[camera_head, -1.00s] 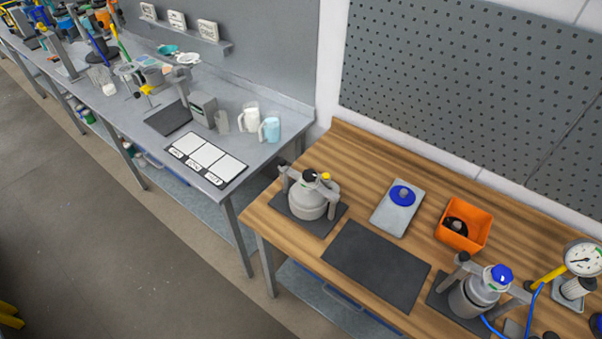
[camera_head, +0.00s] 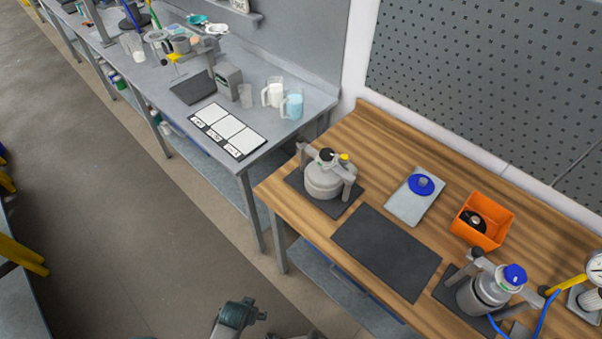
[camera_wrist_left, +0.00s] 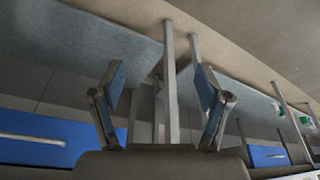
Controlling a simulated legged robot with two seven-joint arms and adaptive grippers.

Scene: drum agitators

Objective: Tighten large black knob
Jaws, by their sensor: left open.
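A grey vessel (camera_head: 324,181) stands in a clamp frame on a dark mat at the left end of the wooden bench. A black knob (camera_head: 327,155) shows on its top, beside a small yellow part. A second grey vessel (camera_head: 482,292) with a blue knob (camera_head: 514,274) stands at the right. A black round part (camera_head: 473,220) lies in the orange bin (camera_head: 497,240). In the left wrist view my left gripper (camera_wrist_left: 160,80) is open and empty, its blue-padded fingers apart, with bench legs beyond. Part of my arm shows at the bottom of the head view, well short of the vessels.
A bare dark mat (camera_head: 387,252) lies between the vessels. A grey plate (camera_head: 408,205) with a blue disc (camera_head: 421,184) lies behind it. A yellow-handled part, blue hose and gauge are at the right. A metal bench (camera_head: 267,135) with mugs stands left, with open floor before it.

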